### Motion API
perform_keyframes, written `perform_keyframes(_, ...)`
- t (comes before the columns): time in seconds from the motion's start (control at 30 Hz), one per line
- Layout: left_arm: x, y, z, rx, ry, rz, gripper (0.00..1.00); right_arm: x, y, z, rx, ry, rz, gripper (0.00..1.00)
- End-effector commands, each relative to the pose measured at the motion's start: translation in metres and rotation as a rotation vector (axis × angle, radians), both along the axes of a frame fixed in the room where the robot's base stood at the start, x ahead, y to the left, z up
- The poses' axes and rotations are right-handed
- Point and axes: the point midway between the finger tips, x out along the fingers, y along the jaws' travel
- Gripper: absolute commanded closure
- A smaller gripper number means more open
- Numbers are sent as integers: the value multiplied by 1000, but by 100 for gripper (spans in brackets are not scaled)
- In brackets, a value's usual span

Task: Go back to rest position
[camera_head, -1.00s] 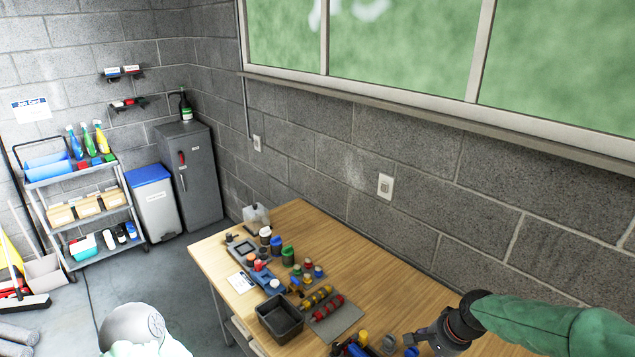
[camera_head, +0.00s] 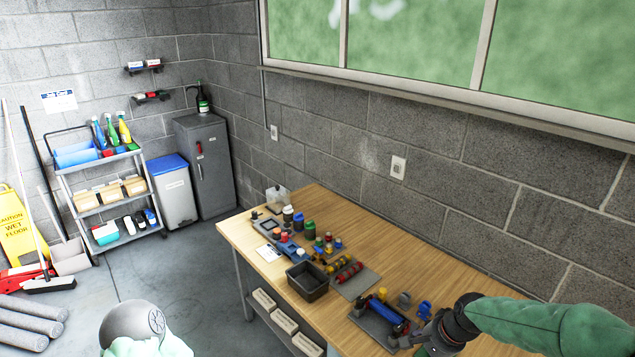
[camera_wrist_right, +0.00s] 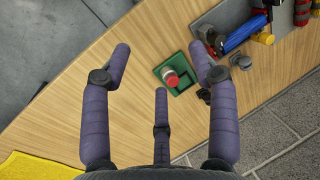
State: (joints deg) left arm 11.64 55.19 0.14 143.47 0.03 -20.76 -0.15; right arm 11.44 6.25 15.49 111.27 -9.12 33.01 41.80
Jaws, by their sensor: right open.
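My right gripper (camera_head: 420,338) is open and empty over the front right part of the wooden table (camera_head: 450,275). Its spread purple fingers (camera_wrist_right: 160,50) show in the right wrist view with nothing between them. Below them, a green square holder (camera_wrist_right: 182,86) with a red-topped piece (camera_wrist_right: 171,80) stands on the wood, near the right finger. Of my left arm only a round grey and pale green part shows at the bottom of the head view; the left gripper is not in view.
A grey tray with a blue cylinder (camera_head: 385,312) lies close to the right gripper. A black bin (camera_head: 307,281) and several small coloured parts stand farther left. A yellow item (camera_wrist_right: 28,166) is at the wrist view's lower left. Open floor lies left of the table.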

Motion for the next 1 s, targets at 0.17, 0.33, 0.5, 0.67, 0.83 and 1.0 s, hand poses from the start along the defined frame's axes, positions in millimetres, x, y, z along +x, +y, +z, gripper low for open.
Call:
perform_keyframes(0.17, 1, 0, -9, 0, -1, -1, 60, -3, 13, -34, 7, 6, 48, 40)
perform_keyframes(0.33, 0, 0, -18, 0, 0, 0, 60, -10, 30, -75, 16, 9, 112, 40)
perform_keyframes(0.5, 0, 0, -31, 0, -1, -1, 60, -24, 54, -131, 28, 12, 195, 40)
perform_keyframes(0.67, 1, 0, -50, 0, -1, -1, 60, -56, 86, -206, 42, 18, 313, 40)
perform_keyframes(0.83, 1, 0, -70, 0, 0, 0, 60, -103, 120, -281, 51, 18, 445, 40)
perform_keyframes(1.0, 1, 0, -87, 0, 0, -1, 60, -151, 144, -333, 51, 18, 559, 40)
